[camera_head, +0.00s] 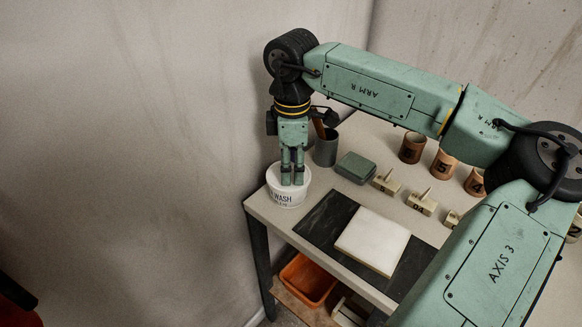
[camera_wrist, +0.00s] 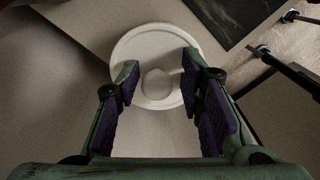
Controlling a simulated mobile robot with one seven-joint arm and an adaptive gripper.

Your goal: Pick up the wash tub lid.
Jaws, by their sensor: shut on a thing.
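The white wash tub (camera_head: 287,200), marked "WASH", stands on the near left corner of the table. Its round white lid (camera_wrist: 150,43) shows in the wrist view with a raised round knob in the middle; in the head view the lid (camera_head: 274,180) is partly hidden behind my fingers. My gripper (camera_head: 293,184) points straight down over the tub. In the wrist view my gripper (camera_wrist: 158,73) has its two fingers on either side of the knob, shut on the lid. The lid appears to sit on the tub; I cannot see a gap between them.
A grey-green cup (camera_head: 325,153) with tools and a green box (camera_head: 356,168) stand close behind the tub. A white slab (camera_head: 372,242) lies on a dark mat (camera_head: 325,220). Numbered brown cups (camera_head: 412,149) and small blocks stand farther right. Bare wall is at left; an orange bin (camera_head: 307,281) sits below.

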